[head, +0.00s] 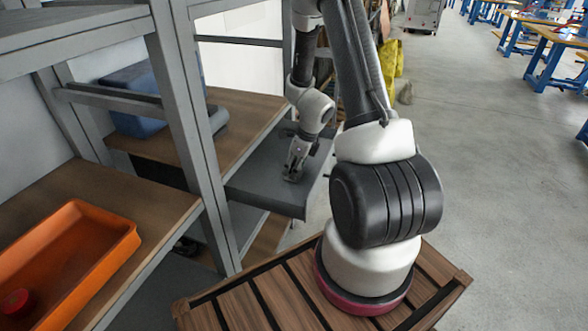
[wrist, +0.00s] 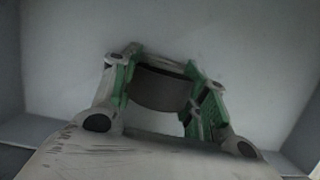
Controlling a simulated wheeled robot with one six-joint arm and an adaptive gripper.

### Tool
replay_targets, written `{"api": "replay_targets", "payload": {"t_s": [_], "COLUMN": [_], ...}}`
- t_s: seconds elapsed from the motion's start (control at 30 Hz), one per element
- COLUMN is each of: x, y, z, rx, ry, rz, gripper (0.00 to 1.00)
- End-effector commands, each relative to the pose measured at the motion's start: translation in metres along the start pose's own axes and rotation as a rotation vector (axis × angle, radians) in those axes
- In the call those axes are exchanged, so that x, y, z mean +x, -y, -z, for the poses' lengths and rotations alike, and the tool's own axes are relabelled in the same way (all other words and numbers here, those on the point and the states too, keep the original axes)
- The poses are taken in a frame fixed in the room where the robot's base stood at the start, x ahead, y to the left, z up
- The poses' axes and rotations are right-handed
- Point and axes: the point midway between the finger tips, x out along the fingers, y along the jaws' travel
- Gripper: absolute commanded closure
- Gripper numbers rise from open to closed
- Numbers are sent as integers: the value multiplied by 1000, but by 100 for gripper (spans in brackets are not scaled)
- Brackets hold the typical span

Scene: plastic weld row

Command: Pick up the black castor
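The black castor (wrist: 162,88) shows in the wrist view as a dark, rounded piece between the two green-padded fingers of my gripper (wrist: 160,85). It fills the width between the pads and seems to touch both, so my gripper looks shut on it. In the head view my gripper (head: 294,170) points down, low over the grey shelf surface (head: 262,188) beyond the rack post. The castor cannot be made out clearly there. Whether it touches the surface below is hard to tell.
Rack posts and beams (head: 190,120) stand left of my arm. An orange tray (head: 108,250) with a red round thing (head: 16,302) lies on the near wooden shelf. A blue bin (head: 135,95) stands on the farther wooden shelf. Open floor (head: 490,170) lies to the right.

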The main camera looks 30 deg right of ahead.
Motion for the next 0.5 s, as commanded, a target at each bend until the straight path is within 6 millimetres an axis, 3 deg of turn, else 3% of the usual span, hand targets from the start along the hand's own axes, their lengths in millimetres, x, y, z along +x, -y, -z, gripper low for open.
{"api": "replay_targets", "payload": {"t_s": [0.03, 0.13, 0.5], "x": [0, 0, -9], "y": [0, 0, 0], "z": [0, 0, -4], "rx": [0, 0, -2], "ry": [0, 0, 3], "rz": [0, 0, 2], "gripper": [76, 93, 93]}}
